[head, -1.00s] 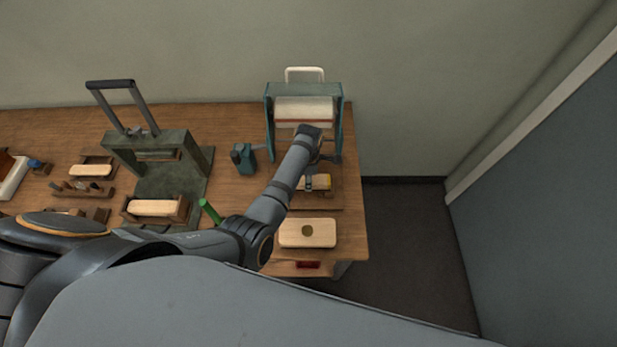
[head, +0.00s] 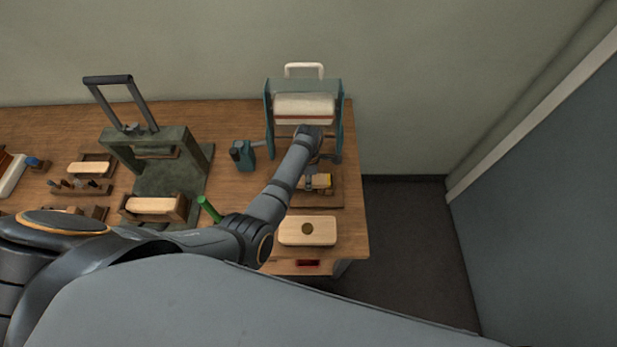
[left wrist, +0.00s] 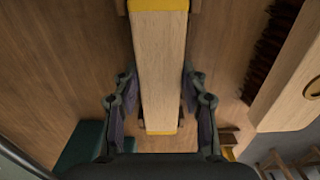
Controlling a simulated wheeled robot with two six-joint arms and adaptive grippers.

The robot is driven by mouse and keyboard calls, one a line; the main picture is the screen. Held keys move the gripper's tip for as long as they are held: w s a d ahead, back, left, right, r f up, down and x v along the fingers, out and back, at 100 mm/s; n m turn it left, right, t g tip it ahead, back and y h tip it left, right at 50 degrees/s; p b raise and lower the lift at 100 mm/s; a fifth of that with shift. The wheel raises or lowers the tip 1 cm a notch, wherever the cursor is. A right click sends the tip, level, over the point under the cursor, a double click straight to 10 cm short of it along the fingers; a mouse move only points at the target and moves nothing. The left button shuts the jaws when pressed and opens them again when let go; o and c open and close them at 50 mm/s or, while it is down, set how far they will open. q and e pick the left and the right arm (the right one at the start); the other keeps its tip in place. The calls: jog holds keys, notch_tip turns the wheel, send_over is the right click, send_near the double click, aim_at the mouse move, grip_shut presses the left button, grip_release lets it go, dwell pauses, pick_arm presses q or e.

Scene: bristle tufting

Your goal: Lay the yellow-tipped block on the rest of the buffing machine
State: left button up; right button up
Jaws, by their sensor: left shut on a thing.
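The yellow-tipped block (left wrist: 160,65) is a long pale wooden bar with a yellow band at each end. In the left wrist view it lies lengthwise between the fingers of my left gripper (left wrist: 160,90), which is shut on it. The buffing machine (head: 342,120) has a teal frame and a pale roller behind my wrist. My arm hides part of its front, and I cannot tell whether the block touches the rest. My right gripper is out of view.
A pale block with a round spot (head: 307,231) lies near the table's front right. A small teal device (head: 243,155) stands left of my wrist. A green press (head: 185,145) and wooden trays fill the left. In the left wrist view, dark bristles (left wrist: 272,40) show at right.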

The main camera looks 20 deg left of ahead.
pick_arm(q)
jog(key=shift+f, duration=0.25)
jog(key=o, duration=1.3)
jog(key=shift+o, duration=0.4)
jog(key=o, duration=0.4)
jog(key=shift+c, duration=0.2)
notch_tip(320, 180, up, 6)
jog(key=p, duration=0.5)
jog(key=shift+f+p, duration=0.2)
jog(key=shift+p, duration=0.15)
jog(key=shift+r, duration=1.15)
